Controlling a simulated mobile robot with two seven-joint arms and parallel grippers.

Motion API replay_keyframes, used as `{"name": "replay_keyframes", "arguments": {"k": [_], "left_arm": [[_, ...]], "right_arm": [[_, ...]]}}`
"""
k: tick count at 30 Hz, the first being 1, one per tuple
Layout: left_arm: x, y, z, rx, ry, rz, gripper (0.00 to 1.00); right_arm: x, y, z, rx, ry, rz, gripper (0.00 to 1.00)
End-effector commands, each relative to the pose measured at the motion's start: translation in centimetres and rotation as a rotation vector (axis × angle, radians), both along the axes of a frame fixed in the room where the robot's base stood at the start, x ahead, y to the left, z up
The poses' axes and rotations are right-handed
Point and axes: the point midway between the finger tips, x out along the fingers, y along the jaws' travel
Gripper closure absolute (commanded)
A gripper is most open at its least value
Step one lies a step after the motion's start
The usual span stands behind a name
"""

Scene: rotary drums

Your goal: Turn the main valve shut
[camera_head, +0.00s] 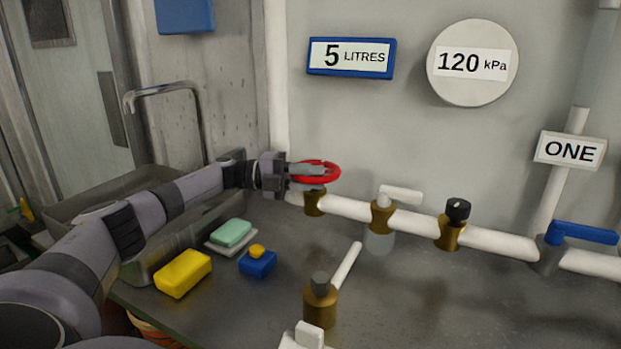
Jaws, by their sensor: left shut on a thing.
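The main valve shows as a red ring-shaped handwheel (327,171) on a brass body (314,204), at the left end of the white pipe (345,207). My left gripper (308,172) reaches in from the left and is shut on the red handwheel at its left side. The fingers hide part of the wheel. Whether the valve is open or shut cannot be told from the wheel. My right gripper is not in view.
Along the pipe are a white-lever valve (400,194), a black-knobbed valve (456,212) and a blue-lever valve (582,232). A brass valve with white lever (345,268) stands in front.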

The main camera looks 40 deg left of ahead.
Motion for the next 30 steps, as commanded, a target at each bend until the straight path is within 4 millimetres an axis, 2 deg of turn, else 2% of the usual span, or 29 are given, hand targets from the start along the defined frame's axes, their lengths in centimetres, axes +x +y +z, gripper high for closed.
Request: {"name": "replay_keyframes", "arguments": {"k": [3, 4, 5, 16, 24, 30], "left_arm": [[0.0, -0.1, -0.1, 0.001, 0.002, -0.005, 1.00], [0.0, -0.1, -0.1, 0.001, 0.002, -0.005, 0.66], [0.0, -0.1, -0.1, 0.001, 0.002, -0.005, 0.57], [-0.4, 0.4, -0.1, 0.001, 0.001, 0.000, 0.55], [-3.0, 3.7, -0.3, 0.002, 0.001, 0.001, 0.55], [-4.3, 5.2, -0.2, 0.000, 0.001, -0.002, 0.55]], "right_arm": [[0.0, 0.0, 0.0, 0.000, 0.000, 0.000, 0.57], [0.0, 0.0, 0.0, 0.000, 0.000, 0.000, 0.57], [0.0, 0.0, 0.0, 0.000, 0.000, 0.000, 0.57], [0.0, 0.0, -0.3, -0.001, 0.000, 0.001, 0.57], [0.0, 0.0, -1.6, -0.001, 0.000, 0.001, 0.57], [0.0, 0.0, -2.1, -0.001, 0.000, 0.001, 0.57]]}}
